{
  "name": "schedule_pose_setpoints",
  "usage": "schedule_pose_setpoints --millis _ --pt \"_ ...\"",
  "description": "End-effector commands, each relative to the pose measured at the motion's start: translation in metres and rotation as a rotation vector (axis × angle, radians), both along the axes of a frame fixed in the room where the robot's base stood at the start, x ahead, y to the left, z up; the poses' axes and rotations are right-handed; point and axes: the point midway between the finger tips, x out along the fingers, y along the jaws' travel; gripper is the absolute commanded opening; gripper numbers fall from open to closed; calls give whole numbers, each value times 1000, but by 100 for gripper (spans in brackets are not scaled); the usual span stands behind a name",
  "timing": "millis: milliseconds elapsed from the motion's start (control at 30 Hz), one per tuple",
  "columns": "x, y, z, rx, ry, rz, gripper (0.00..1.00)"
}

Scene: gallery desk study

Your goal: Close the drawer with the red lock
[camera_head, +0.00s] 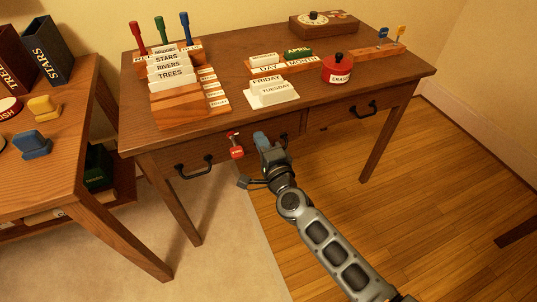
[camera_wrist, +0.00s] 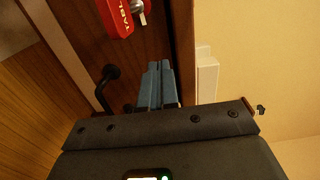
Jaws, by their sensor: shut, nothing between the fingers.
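The wooden desk (camera_head: 228,118) has a front drawer at the left with a black handle (camera_head: 195,168) and a red lock (camera_head: 236,150) on its face. The lock also shows at the top of the wrist view (camera_wrist: 116,15), on brown wood with a black handle (camera_wrist: 104,88) below it. I cannot tell how far this drawer stands out. My gripper (camera_head: 260,138) is just right of the lock, close to the desk front. Its blue fingertips (camera_wrist: 158,82) are shut and empty. Whether they touch the wood is unclear. My gripper hides part of the front.
Another front drawer with a black handle (camera_head: 363,110) is at the right. The desktop carries a card holder (camera_head: 182,103), a red eraser pot (camera_head: 337,69) and several label blocks. A side table (camera_head: 70,165) stands at the left. The floor before the desk is open.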

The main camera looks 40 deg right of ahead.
Motion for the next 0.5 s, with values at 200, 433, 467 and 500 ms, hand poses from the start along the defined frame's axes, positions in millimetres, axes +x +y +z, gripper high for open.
schedule_pose_setpoints --millis 200,433,467,500 --pt "26 -9 -1 0 0 0 0" --pt "34 -11 0 0 0 0 0" --pt "34 -11 0 0 0 0 0" --pt "34 -11 0 0 0 0 0"
